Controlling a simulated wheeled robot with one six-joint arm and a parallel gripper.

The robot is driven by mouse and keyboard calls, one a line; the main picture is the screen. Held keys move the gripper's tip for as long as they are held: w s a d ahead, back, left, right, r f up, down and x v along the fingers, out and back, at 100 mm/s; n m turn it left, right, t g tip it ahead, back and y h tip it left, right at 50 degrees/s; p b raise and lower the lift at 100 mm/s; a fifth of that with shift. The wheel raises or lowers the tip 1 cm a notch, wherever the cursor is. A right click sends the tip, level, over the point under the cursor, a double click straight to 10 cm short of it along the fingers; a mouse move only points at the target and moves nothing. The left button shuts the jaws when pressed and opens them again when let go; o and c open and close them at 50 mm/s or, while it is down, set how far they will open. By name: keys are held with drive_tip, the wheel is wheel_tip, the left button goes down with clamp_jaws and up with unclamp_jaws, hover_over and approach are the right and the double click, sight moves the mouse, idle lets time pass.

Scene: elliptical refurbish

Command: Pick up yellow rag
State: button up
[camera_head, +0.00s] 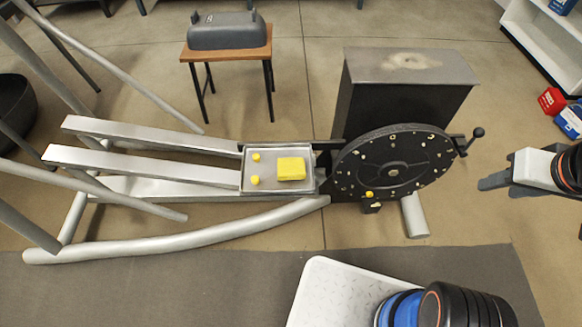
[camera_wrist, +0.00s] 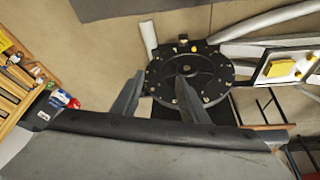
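The yellow rag (camera_head: 291,169) is a folded yellow block lying on the right part of a small grey tray (camera_head: 270,189) on the elliptical's frame. In the wrist view the rag (camera_wrist: 281,68) shows on the tray at the far right. My gripper (camera_head: 492,183) is at the right side of the head view, well to the right of the rag and apart from it. In the wrist view its two fingers (camera_wrist: 161,80) stand apart with nothing between them.
Two small yellow pieces (camera_head: 255,180) lie beside the rag on the tray. The black flywheel (camera_head: 360,165) with a crank handle (camera_head: 474,138) stands between my gripper and the tray. A dark box with a grey top (camera_head: 410,65) rises behind it. A wooden stool (camera_head: 228,54) stands behind the tray.

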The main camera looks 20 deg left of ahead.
drive_tip(key=o, duration=0.7)
drive_tip(key=w+a+n, duration=0.1)
drive_tip(key=w+a+r+n, duration=0.1)
drive_tip(key=shift+w+a+y, duration=0.25)
drive_tip(key=shift+w+y, duration=0.05)
drive_tip(key=shift+w, duration=0.05)
drive_tip(key=w+a+n+g, duration=0.1)
drive_tip(key=w+a+n, duration=0.3)
drive_tip(key=a, duration=0.2)
drive_tip(key=n+g, duration=0.4)
drive_tip(key=n, duration=1.2)
hover_over(291, 166)
wheel_tip(291, 166, down, 7)
wheel_tip(291, 166, down, 17)
drive_tip(key=shift+w+r, duration=0.1)
drive_tip(key=shift+r, duration=0.05)
